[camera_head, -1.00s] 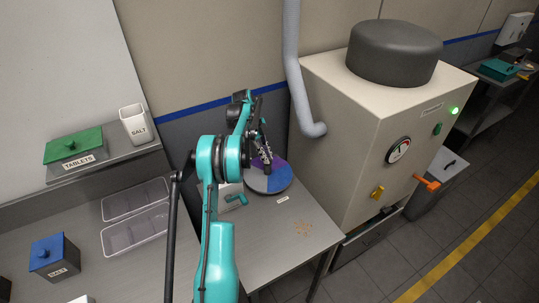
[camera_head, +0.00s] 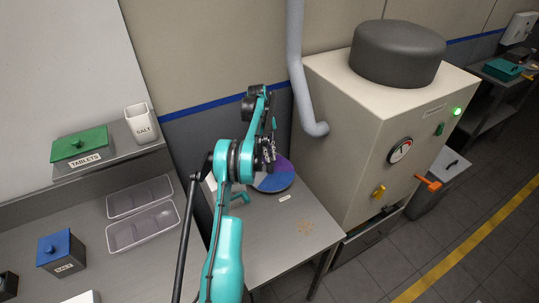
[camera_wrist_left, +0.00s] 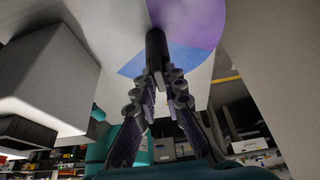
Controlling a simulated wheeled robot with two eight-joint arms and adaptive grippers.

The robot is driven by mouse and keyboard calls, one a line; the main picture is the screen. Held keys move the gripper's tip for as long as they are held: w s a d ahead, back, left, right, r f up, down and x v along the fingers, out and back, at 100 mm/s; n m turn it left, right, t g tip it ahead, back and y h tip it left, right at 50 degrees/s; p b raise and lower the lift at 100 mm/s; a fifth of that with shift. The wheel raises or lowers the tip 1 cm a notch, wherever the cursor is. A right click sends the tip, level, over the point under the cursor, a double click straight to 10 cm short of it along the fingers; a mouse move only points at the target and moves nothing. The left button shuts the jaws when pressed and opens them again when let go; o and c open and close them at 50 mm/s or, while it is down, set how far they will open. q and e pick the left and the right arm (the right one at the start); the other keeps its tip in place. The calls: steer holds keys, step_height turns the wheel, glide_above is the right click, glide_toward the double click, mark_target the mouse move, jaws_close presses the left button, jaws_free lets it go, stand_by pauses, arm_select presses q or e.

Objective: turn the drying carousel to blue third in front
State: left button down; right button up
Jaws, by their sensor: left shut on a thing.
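The drying carousel (camera_head: 274,186) is a round disc on the small table, with a purple part at the back right and a blue part toward the front. In the left wrist view its purple part (camera_wrist_left: 195,22) and blue part (camera_wrist_left: 188,58) show, with a pale part at left. My left gripper (camera_head: 267,166) reaches down over the disc. In the left wrist view the gripper (camera_wrist_left: 158,82) is shut on a dark upright peg (camera_wrist_left: 156,45) of the carousel. The gripper and arm hide the disc's left side in the head view. My right gripper is not in view.
A large beige machine (camera_head: 355,140) with a grey pipe (camera_head: 297,75) stands close right of the carousel. A teal-handled item (camera_head: 238,197) lies left of the disc. Clear trays (camera_head: 145,228) stand at left.

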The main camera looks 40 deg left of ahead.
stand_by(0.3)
arm_select(q)
steer(key=c, duration=1.6)
jaws_free()
steer(key=shift+r, duration=0.1)
steer(key=v, duration=0.7)
steer(key=shift+a+r, duration=0.1)
